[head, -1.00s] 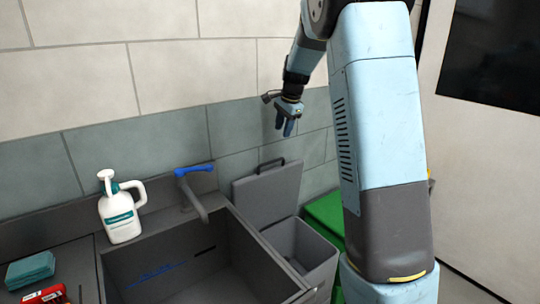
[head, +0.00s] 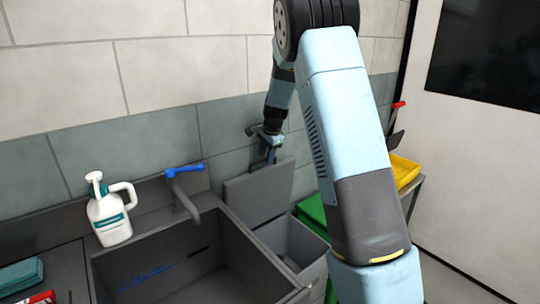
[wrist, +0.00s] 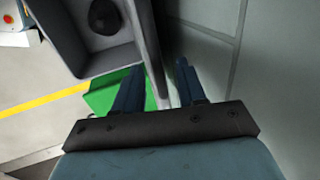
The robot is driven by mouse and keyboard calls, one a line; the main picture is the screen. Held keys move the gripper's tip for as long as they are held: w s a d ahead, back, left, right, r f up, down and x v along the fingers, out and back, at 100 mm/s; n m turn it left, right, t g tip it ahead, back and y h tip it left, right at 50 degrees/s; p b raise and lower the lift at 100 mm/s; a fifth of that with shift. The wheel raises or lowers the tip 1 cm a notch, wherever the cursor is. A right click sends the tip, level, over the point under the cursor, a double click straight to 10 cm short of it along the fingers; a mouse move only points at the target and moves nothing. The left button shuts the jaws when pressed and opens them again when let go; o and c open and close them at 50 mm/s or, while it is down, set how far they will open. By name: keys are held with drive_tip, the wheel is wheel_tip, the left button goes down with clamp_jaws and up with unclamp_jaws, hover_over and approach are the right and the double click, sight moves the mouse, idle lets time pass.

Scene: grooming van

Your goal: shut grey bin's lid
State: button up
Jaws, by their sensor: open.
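The grey bin (head: 310,272) stands right of the sink, and its grey lid (head: 255,198) is raised, standing nearly upright at the back near the wall. My gripper (head: 271,158) is at the lid's top edge. In the wrist view my gripper (wrist: 156,76) is open, with one finger on each side of the lid (wrist: 147,45), seen edge-on. I cannot tell whether either finger touches it. The bin's inside (wrist: 88,45) shows there, with a dark round thing in it. My arm hides part of the bin's right side in the head view.
A grey sink (head: 190,270) with a blue-handled tap (head: 184,170) is left of the bin. A white jug (head: 109,215) stands on the counter. A green bin (head: 312,208) is right of the grey bin, and a yellow tray (head: 404,172) is farther right. The tiled wall is close behind the lid.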

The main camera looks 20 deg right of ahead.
drive_tip(key=shift+w+f, duration=0.1)
drive_tip(key=shift+f, duration=0.15)
drive_tip(key=shift+c, duration=0.3)
drive_tip(key=c, duration=0.6)
clamp_jaws()
drive_tip(key=shift+r, duration=0.1)
